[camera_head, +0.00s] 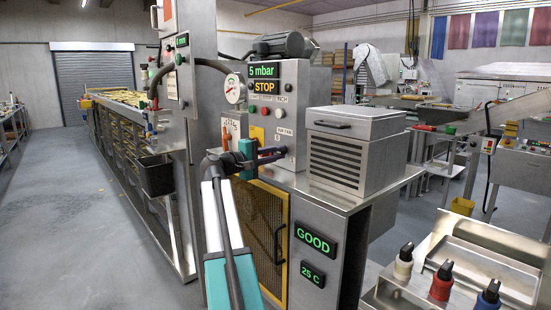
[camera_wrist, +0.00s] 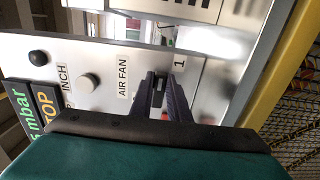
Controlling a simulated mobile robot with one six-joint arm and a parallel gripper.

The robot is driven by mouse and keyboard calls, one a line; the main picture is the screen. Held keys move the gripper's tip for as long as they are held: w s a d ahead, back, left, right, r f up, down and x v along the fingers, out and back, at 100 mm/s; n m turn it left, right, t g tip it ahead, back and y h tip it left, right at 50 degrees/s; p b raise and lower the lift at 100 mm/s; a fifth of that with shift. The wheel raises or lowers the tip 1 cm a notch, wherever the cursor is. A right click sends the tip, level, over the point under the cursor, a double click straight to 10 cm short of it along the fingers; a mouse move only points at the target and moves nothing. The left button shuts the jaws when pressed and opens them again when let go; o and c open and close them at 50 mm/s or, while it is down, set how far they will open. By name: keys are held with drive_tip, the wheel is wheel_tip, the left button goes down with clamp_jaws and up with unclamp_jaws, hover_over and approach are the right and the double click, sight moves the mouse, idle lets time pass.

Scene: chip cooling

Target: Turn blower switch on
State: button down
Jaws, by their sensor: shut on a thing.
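The blower switch (camera_wrist: 159,88) is a small dark knob on the grey control panel (camera_wrist: 105,62), between the "AIR FAN" label and a "1" mark in the wrist view. My gripper (camera_wrist: 162,90) has its two dark fingers closed on either side of the switch. In the head view my gripper (camera_head: 282,152) reaches the panel's lower right, just under the "AIR FAN" label, and hides the switch there. The display (camera_head: 264,70) above reads 5 mbar, with STOP (camera_head: 265,86) in orange below it.
A louvred metal box (camera_head: 352,150) stands close to the right of my gripper. Displays reading GOOD (camera_head: 315,240) and 25 C (camera_head: 313,274) sit on the cabinet front below. A pressure gauge (camera_head: 233,88) is at the panel's left. Open floor (camera_head: 80,220) lies left.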

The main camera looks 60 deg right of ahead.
drive_tip(key=shift+w+r, duration=0.1)
drive_tip(key=shift+r, duration=0.05)
drive_tip(key=c, duration=1.9)
unclamp_jaws()
drive_tip(key=shift+d, duration=0.1)
drive_tip(key=shift+o, duration=1.1)
drive_tip(key=b+v, duration=0.1)
drive_tip(key=v, duration=1.3)
